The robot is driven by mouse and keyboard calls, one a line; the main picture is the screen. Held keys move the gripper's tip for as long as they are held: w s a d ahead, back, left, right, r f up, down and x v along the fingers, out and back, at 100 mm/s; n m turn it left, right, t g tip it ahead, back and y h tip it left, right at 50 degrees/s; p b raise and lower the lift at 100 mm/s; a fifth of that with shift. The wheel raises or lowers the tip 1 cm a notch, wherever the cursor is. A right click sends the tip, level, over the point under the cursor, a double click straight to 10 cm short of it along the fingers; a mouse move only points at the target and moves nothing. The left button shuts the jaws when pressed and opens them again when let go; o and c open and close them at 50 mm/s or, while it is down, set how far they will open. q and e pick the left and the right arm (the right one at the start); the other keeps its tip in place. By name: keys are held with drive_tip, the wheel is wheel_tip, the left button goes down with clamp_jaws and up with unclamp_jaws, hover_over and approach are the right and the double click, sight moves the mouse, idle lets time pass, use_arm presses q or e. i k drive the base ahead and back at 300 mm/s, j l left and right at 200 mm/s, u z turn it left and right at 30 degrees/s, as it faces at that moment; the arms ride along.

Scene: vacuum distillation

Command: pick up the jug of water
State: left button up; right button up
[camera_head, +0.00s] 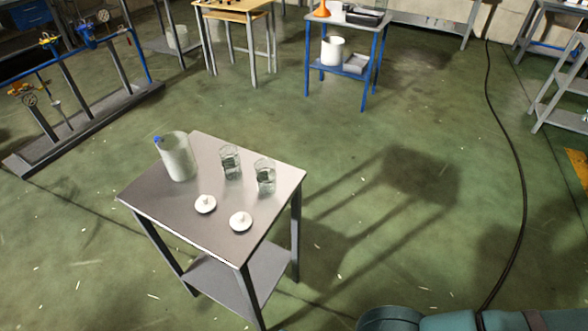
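A whitish, translucent jug (179,157) with a small blue part at its upper left rim stands upright near the back left edge of a small metal table (150,197). I cannot tell how much water is in it. Neither of my grippers is in view. Part of what looks like my own teal arm shows at the bottom right edge, well apart from the table and the jug.
Two clear glass jars (231,162) stand right of the jug, and two white lids (205,204) lie in front. The floor around the table is mostly open. A pipe rack (90,110) is at left, a blue trolley (342,70) behind, a black cable (519,170) at right.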

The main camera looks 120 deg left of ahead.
sight(175, 148)
drive_tip(key=k+l+u, duration=0.15)
drive_tip(key=k+l, duration=0.5)
drive_tip(key=k+u, duration=0.25)
drive_tip(key=k, duration=0.7)
drive_tip(key=k+j+u, duration=0.15)
drive_tip(key=k, duration=0.3)
drive_tip(key=k+j+u, duration=0.1)
drive_tip(key=k+j, duration=0.15)
drive_tip(key=k, duration=0.2)
drive_tip(key=k+j+u, duration=0.1)
drive_tip(key=k+j, duration=0.2)
drive_tip(key=k+j+u, duration=0.15)
drive_tip(key=j, duration=0.35)
drive_tip(key=k+j, duration=0.1)
drive_tip(key=j, duration=0.55)
drive_tip(key=k+j+u, duration=0.1)
drive_tip(key=j, duration=0.55)
drive_tip(key=k+l+z, duration=0.15)
drive_tip(key=l, duration=0.25)
drive_tip(key=i, duration=0.05)
